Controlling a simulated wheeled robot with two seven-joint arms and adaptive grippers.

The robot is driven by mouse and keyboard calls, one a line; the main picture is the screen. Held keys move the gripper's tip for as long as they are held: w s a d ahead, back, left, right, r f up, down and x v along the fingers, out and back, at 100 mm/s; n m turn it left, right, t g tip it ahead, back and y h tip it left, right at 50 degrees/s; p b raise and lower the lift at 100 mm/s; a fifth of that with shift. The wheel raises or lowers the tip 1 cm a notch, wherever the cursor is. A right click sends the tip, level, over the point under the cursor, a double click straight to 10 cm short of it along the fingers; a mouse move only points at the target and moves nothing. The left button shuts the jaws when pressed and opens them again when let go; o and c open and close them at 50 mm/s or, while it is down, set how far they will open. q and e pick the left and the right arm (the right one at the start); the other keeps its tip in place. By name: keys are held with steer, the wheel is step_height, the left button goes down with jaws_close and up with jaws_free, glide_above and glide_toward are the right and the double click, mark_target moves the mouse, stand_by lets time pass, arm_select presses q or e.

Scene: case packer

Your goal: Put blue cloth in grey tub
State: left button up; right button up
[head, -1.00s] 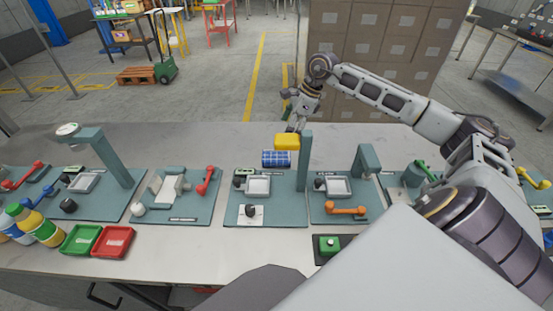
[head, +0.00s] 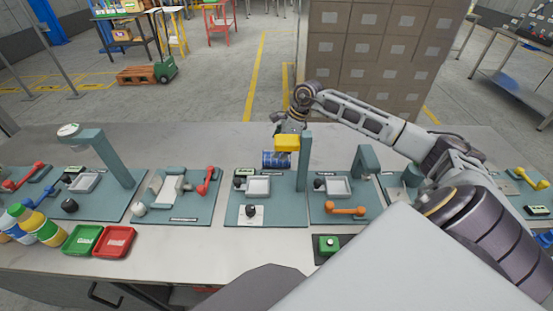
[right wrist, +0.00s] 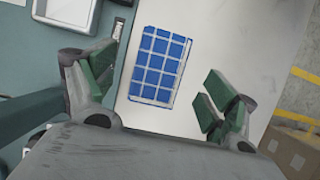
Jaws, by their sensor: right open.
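The blue cloth (head: 275,159), with a pale grid pattern, lies on the back of the table behind the middle station. It also shows in the right wrist view (right wrist: 160,65), flat on the pale table top. My right gripper (right wrist: 154,88) is open and empty, its green-padded fingers apart on either side of the cloth in that view. In the head view, the yellow block on the middle station's post partly hides the gripper. I cannot tell which container is the grey tub; a shallow grey tray (head: 257,187) sits on the middle station. My left gripper is not in view.
The middle station's teal post (head: 304,162) and yellow block (head: 287,143) stand close to the right gripper. Green (head: 82,239) and red (head: 114,242) trays and several bottles stand at front left. Boxes (head: 375,65) are stacked behind the table.

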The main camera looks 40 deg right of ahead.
stand_by(0.3)
steer(key=shift+d+p+x, duration=0.15)
steer(key=shift+p+x, duration=0.05)
steer(key=shift+x, duration=0.8)
steer(key=shift+d+p+x, duration=0.1)
steer(key=shift+p+x, duration=0.05)
steer(key=shift+x, duration=0.85)
steer(key=shift+w+a+f, duration=0.15)
steer(key=shift+w+f, duration=0.1)
steer(key=shift+f, duration=0.35)
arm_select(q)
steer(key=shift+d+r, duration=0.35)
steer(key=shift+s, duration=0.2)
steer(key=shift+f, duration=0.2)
arm_select(e)
steer(key=shift+f, duration=0.15)
steer(key=c, duration=1.2)
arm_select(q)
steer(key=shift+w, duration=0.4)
